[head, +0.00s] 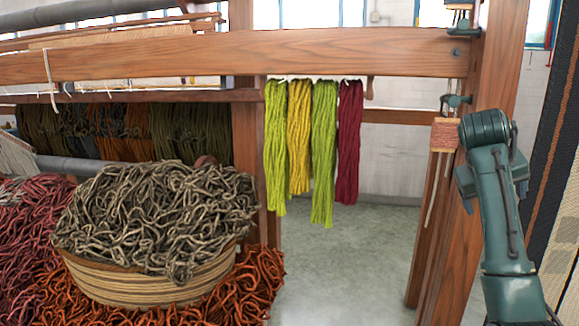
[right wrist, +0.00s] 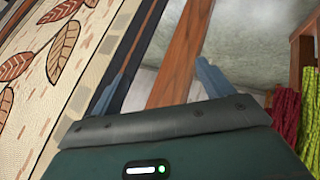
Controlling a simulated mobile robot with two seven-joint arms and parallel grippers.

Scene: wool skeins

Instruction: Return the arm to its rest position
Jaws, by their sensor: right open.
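My right arm rises at the right of the head view, with its gripper beside the wooden post. In the right wrist view my right gripper (right wrist: 163,75) has its two fingers spread apart, with nothing held between them. A lime skein (head: 276,147), a yellow skein (head: 299,135), a green skein (head: 323,152) and a dark red skein (head: 349,127) hang in a row under the wooden beam. They are well left of the gripper. The dark red skein (right wrist: 286,115) also shows at the right edge of the right wrist view. My left gripper is out of view.
A striped basket (head: 150,285) heaped with grey-brown yarn stands at left among red and orange yarn. The thick beam (head: 240,55) crosses above. A wooden post (head: 490,75) stands close by my right arm, with a patterned textile (head: 560,190) beyond. Floor (head: 350,265) between is clear.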

